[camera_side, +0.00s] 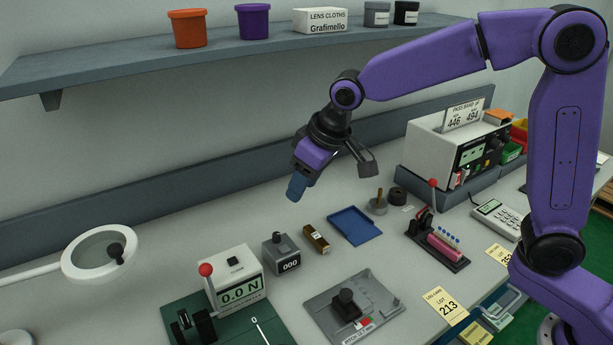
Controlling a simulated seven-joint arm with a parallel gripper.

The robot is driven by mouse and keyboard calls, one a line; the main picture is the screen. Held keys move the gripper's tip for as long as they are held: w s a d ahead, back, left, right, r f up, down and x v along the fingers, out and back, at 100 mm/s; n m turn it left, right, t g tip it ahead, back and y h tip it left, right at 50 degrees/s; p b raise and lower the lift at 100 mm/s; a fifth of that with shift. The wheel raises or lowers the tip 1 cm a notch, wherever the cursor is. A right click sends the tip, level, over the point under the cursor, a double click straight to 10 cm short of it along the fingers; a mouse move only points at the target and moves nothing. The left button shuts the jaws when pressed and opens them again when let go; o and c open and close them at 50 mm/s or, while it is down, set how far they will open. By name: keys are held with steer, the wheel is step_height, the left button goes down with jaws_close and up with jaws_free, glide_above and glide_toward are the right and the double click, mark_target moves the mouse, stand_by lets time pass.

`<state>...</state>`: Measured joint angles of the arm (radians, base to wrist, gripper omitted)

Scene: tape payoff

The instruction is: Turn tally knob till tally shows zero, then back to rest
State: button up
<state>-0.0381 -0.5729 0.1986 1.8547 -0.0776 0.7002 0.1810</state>
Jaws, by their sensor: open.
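The tally (282,256) is a small grey box on the bench, left of centre, and its display (289,265) reads 000. The tally knob (278,238) is a dark knob on top of the box, with nothing touching it. My gripper (334,180) is open and empty in the air, above and a little to the right of the tally. Its fingers are apart, one with a bluish tip, and clear of the bench.
A grey plate (378,301) with a black knob is in front. A shelf (230,62) runs above.

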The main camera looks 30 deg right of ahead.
steer(key=shift+s+d+r, duration=0.15)
steer(key=shift+s+r, duration=0.1)
steer(key=shift+r, duration=0.25)
steer(key=r+m+g+h, duration=0.1)
steer(key=m+g+h, duration=0.1)
steer(key=m, duration=0.3)
glide_above(276, 234)
steer(key=m+g, duration=0.2)
steer(key=m, duration=0.1)
steer(key=shift+h, duration=0.3)
step_height(276, 234, down, 17)
steer(key=shift+f, duration=0.1)
jaws_close()
